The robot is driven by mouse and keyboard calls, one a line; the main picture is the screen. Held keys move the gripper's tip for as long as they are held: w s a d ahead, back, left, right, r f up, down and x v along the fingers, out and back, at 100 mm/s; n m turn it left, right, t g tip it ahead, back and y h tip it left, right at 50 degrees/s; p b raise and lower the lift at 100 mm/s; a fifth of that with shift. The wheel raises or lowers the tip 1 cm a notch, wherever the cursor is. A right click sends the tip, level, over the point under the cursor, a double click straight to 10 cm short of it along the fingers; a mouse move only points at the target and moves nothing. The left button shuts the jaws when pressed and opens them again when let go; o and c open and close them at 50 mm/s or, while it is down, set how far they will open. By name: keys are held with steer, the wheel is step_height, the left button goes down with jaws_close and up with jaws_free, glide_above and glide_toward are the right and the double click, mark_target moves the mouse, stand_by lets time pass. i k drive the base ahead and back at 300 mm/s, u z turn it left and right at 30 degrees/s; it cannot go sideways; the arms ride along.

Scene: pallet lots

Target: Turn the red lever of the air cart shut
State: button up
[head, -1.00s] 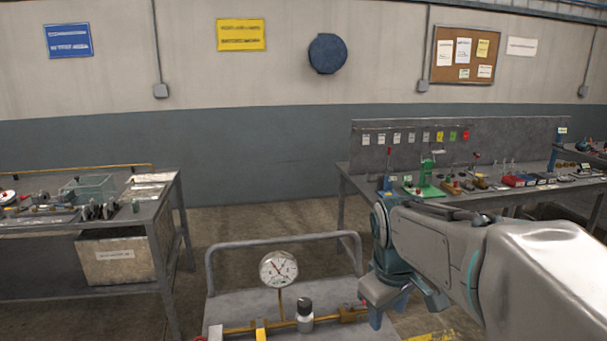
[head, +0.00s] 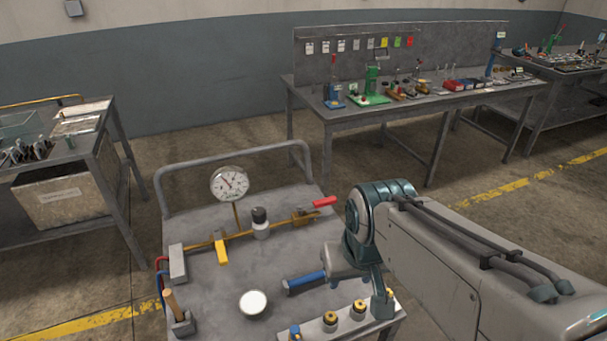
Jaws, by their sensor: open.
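The air cart (head: 215,295) is a grey table-like cart with a rail at its back. A brass pipe (head: 200,245) crosses its top. The red lever (head: 324,201) is at the pipe's right end and points right, roughly in line with the pipe. A round dial gauge (head: 230,183) stands above the pipe. My gripper (head: 358,290) is open, low over the cart's right part, nearer to me than the red lever and apart from it. My arm partly hides its fingers.
On the cart are a black-capped fitting (head: 260,222), a white round disc (head: 253,303), a blue-handled item (head: 305,279), a wooden handle (head: 171,303) and a strip with yellow-black knobs (head: 330,320). Benches stand at left (head: 105,125) and behind (head: 380,112). Floor between them is clear.

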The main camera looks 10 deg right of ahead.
mark_target(332, 200)
steer(key=k, duration=1.3)
steer(key=z, duration=0.9)
steer(key=i, duration=1.55)
steer(key=u, duration=0.9)
